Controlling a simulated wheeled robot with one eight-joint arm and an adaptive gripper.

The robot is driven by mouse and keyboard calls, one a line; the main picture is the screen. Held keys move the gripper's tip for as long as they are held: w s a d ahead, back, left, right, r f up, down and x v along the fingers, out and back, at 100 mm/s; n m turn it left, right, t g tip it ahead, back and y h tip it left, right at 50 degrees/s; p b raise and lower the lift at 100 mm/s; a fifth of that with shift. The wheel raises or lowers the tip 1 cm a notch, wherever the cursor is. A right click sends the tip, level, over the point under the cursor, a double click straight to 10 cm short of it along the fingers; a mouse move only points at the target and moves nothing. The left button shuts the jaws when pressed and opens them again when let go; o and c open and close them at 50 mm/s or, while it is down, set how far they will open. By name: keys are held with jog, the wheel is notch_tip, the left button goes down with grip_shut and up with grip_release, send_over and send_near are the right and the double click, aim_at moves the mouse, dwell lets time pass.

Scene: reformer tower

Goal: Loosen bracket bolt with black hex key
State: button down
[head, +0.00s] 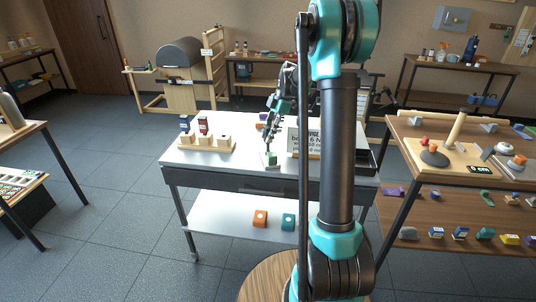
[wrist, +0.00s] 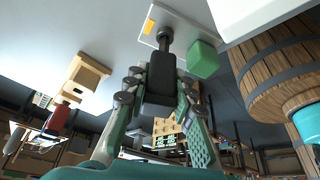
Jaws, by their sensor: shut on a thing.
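My gripper (head: 269,133) reaches down over the right half of the white table. In the wrist view, my gripper (wrist: 159,84) is shut on a black tool with a blocky handle (wrist: 162,72), which looks like the black hex key. The tool's thin dark end meets or hides a spot on a pale plate (wrist: 148,36) with an orange patch. A green block (wrist: 204,59) sits beside it; it also shows in the head view (head: 271,159). The bolt is hidden behind the tool, and I cannot tell whether the tool is seated in it.
A wooden holder (head: 206,146) with several blocks stands left on the white table (head: 215,166). A printed sign (head: 308,141) stands just right of my gripper, partly behind my arm. A wooden barrel (wrist: 285,68) is close at right in the wrist view. The table's front left is clear.

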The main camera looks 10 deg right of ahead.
jog(key=shift+r, duration=0.15)
jog(key=shift+r, duration=0.35)
jog(key=shift+r, duration=0.35)
jog(key=shift+r, duration=0.3)
jog(key=shift+r, duration=0.35)
jog(key=shift+r, duration=2)
